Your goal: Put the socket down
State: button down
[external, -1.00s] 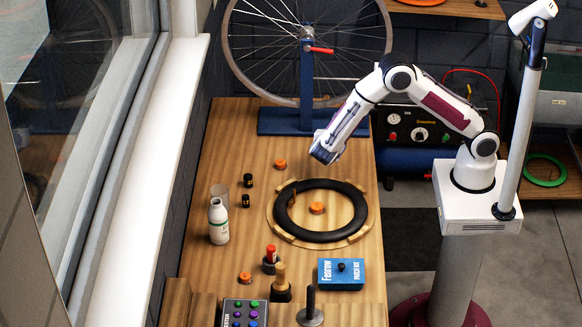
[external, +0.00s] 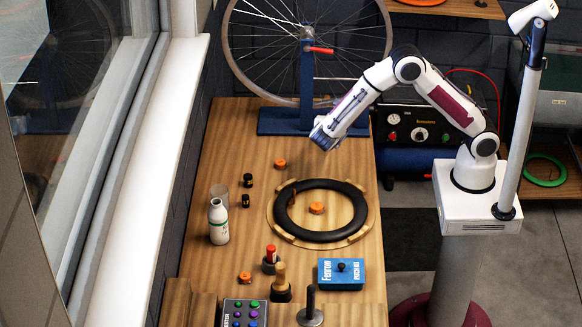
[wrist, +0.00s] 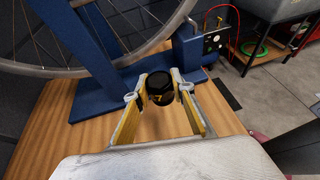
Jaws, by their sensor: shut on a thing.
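The socket (wrist: 160,90) is a dark, near-black cylinder with a small yellowish mark, held between the fingertips of my gripper (wrist: 158,84) in the wrist view. It is above the wooden bench (wrist: 90,118), with bare wood showing below it. In the external view my gripper (external: 323,139) hangs over the back part of the bench, in front of the blue wheel stand. The held socket cannot be made out there. Two similar small black cylinders, one (external: 248,181) behind the other (external: 245,201), stand at the bench's left.
The blue stand (external: 306,80) with the wheel is close behind my gripper. A black tyre ring (external: 283,222) lies mid-bench around an orange piece (external: 317,208). Another orange piece (external: 280,164), a white bottle (external: 218,222) and a blue box (external: 341,284) stand around. Back-left wood is clear.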

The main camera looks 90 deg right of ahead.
jog(key=shift+s+d, duration=0.1)
jog(key=shift+d, duration=0.3)
jog(key=w+d+r+n+t, duration=0.15)
jog(key=w+n+t, duration=0.4)
jog(key=w, duration=0.95)
jog(key=w+a+f+n+t+y, duration=0.1)
jog(key=w+a+n+t+y, duration=0.4)
jog(key=w, duration=0.8)
jog(key=shift+a+n+t+y, duration=0.4)
jog(key=shift+a+n+t, duration=0.9)
jog(key=shift+a, duration=0.4)
jog(key=shift+f, duration=0.2)
jog(key=shift+f, duration=3)
